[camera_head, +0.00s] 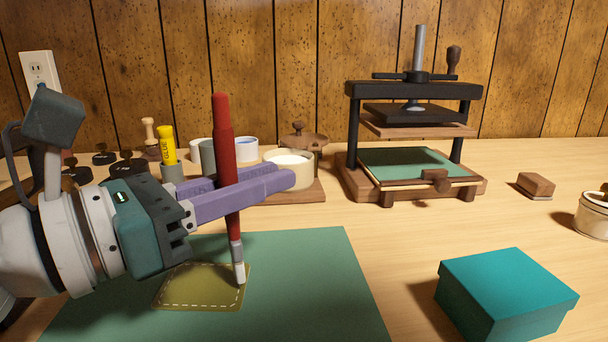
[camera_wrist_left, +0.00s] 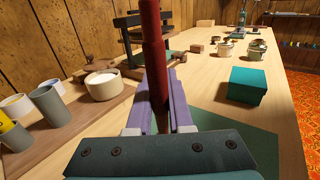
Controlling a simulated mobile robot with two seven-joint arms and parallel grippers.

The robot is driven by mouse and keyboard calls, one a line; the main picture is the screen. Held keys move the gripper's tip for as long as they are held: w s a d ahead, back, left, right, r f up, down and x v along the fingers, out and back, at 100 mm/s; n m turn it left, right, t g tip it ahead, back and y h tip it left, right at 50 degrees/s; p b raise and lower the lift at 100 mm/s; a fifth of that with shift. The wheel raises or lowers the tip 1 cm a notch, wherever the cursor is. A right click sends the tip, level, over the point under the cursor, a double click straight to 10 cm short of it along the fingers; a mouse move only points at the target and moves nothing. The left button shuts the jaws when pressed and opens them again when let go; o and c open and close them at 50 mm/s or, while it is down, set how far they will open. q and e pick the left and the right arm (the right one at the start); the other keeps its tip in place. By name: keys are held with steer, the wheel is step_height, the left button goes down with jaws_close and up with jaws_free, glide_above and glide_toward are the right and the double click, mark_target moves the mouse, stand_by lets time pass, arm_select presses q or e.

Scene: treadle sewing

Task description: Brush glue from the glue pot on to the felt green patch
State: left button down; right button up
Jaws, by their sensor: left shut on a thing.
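My left gripper (camera_head: 240,191) is shut on a brush (camera_head: 222,130) with a dark red handle, a grey ferrule and a pale tip. The brush is nearly upright, tip down. In the head view its tip is over the right part of the green patch (camera_head: 190,288), an olive piece with a white dashed stitch line; I cannot tell if it touches. The glue pot (camera_head: 290,168), a cream round pot with white contents, stands behind the gripper. The pot also shows in the left wrist view (camera_wrist_left: 103,86), left of the brush. My right gripper is not in view.
The patch lies on a green mat (camera_head: 320,270). A teal box (camera_head: 505,292) stands at the right front. A screw press (camera_head: 415,130) stands at the back. A wooden board (camera_head: 312,190) holds the pot and several cups. The table between mat and press is clear.

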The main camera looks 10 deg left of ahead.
arm_select(q)
steer(key=shift+f+b, duration=0.5)
stand_by(0.8)
steer(key=shift+a, duration=0.1)
steer(key=shift+s+a+b, duration=0.2)
steer(key=shift+a+b, duration=0.25)
steer(key=shift+a, duration=0.45)
steer(key=shift+s+a+b, duration=0.15)
steer(key=shift+a+b, duration=0.3)
steer(key=shift+a, duration=0.45)
steer(key=shift+s+a+b, duration=0.1)
steer(key=shift+a+b, duration=0.25)
steer(key=shift+a, duration=0.1)
steer(key=shift+s+a, duration=0.1)
steer(key=shift+a, duration=0.4)
steer(key=shift+a+f+b, duration=0.1)
steer(key=shift+a+b, duration=0.45)
steer(key=shift+b, duration=0.15)
steer(key=shift+s+a, duration=0.15)
steer(key=shift+a, duration=0.15)
